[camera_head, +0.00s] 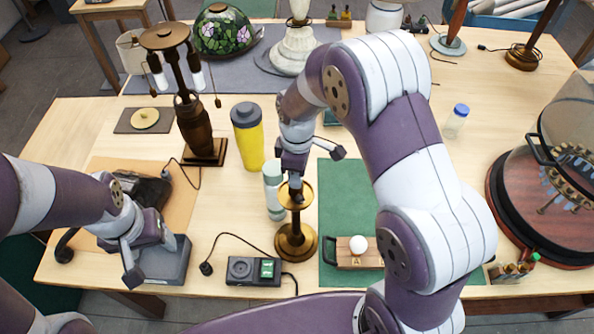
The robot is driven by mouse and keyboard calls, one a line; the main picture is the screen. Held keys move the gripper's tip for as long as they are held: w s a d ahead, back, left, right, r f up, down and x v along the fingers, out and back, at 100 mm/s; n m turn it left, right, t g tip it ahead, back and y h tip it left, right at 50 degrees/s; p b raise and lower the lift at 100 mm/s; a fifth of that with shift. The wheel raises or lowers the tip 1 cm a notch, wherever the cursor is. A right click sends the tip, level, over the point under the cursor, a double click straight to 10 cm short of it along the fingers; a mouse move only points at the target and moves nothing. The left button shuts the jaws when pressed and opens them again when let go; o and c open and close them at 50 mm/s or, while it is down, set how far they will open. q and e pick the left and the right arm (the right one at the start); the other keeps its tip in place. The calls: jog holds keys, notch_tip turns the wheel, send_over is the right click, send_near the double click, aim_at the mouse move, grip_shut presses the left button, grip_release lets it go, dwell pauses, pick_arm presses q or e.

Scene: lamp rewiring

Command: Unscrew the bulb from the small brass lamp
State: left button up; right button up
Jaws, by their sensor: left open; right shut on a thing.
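The small brass lamp (295,243) stands upright on the table's near middle, with a round base, a thin stem and a dish-like collar. My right gripper (296,182) comes down from above and is shut at the lamp's top; its fingers hide what they grip, and no bulb shows there. A white round bulb (358,245) sits on a wooden block (352,260) with a dark handle, right of the lamp. My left gripper (148,258) is open at the near left, over a grey box (166,264).
A yellow bottle (248,140) and a pale bottle (273,190) stand close behind the lamp. A dark multi-arm lamp (195,130) stands behind left. A glass-domed case (560,150) fills the right.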

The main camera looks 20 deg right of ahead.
jog(key=n, duration=0.3)
jog(key=shift+n, duration=0.7)
jog(key=shift+r, duration=2.55)
